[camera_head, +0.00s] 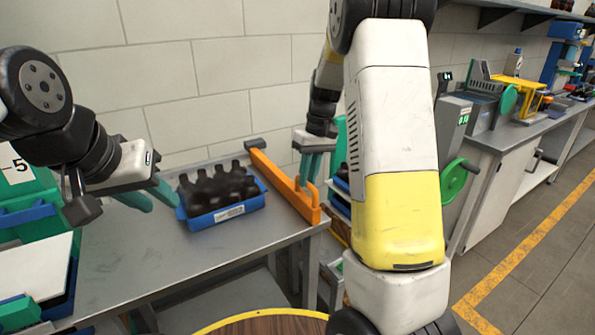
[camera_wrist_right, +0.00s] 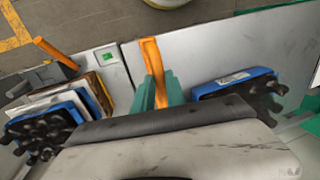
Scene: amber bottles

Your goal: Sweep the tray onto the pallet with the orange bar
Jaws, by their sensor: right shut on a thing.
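The blue tray (camera_head: 228,213), full of dark bottles, sits on the grey table; it also shows at the right of the right wrist view (camera_wrist_right: 235,82). The orange bar (camera_head: 279,184) lies right of the tray, close to the table's right edge. My right gripper (camera_head: 311,180) is shut on the orange bar, near its front end; its teal fingers also show in the right wrist view (camera_wrist_right: 157,92). I cannot clearly make out the pallet, largely hidden behind my right arm.
Another blue tray of dark bottles (camera_wrist_right: 68,104) is on a stack beyond the table's right side. Green and blue bins (camera_head: 35,205) stand at the left. A round wooden top (camera_head: 270,325) is at the bottom. The table front is clear.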

